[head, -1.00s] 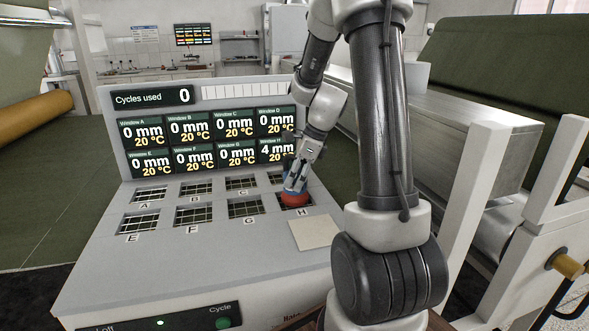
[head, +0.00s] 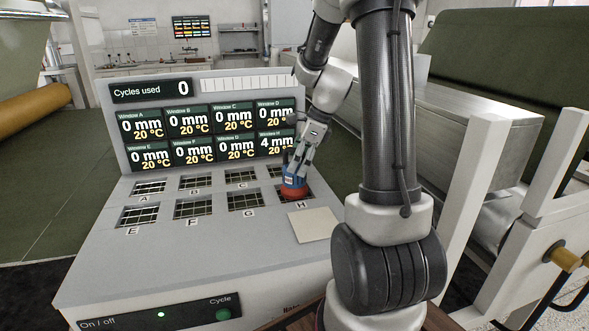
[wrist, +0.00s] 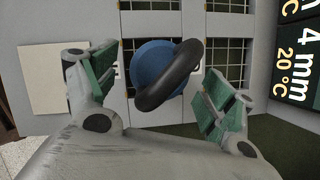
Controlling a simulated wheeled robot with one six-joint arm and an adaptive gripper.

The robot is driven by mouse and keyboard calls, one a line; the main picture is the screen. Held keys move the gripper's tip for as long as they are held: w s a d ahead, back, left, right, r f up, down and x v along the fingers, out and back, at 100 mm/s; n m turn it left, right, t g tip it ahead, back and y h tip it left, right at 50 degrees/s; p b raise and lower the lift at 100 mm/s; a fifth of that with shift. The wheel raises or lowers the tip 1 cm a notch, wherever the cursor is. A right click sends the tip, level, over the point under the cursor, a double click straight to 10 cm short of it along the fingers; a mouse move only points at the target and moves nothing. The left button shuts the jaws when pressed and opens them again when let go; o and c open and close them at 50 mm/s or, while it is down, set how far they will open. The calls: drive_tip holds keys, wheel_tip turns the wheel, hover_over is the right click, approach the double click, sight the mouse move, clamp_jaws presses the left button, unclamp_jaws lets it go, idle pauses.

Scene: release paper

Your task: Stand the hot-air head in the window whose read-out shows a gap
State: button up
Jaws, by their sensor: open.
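The hot-air head (head: 294,191), with a red lower part, a blue body and a black looped handle, stands upright at window H. In the wrist view its blue top (wrist: 150,62) and black handle (wrist: 183,80) lie between my fingers. Window H's read-out (head: 275,144) shows 4 mm and 20 °C; the other read-outs show 0 mm. The head covers much of window H, so its exact seating is hidden. My gripper (head: 298,165) is just above the head. In the wrist view my gripper (wrist: 158,95) is open, its green-padded fingers apart on either side, with gaps to the handle.
The windows A to G, such as window G (head: 245,200), stand empty on the grey panel. A pale square sheet (head: 313,225) lies in front of window H. The cycle counter (head: 150,89) reads 0. The green Cycle button (head: 223,314) is on the front face.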

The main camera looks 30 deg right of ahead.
drive_tip(key=v, duration=0.8)
drive_tip(key=s+a+r+n+h, duration=0.1)
drive_tip(key=s+a+n, duration=0.3)
drive_tip(key=s+n, duration=0.6)
drive_tip(key=s+a+r+n+t+h, duration=0.1)
drive_tip(key=s+a+r+n, duration=0.3)
drive_tip(key=s+n, duration=0.7)
drive_tip(key=n+h, duration=0.1)
drive_tip(key=n, duration=0.2)
drive_tip(key=shift+a+n+t+h, duration=0.2)
drive_tip(key=shift+n+t+h, duration=0.1)
drive_tip(key=shift+n, duration=0.1)
drive_tip(key=shift+r, duration=0.1)
drive_tip(key=shift+c, duration=0.2)
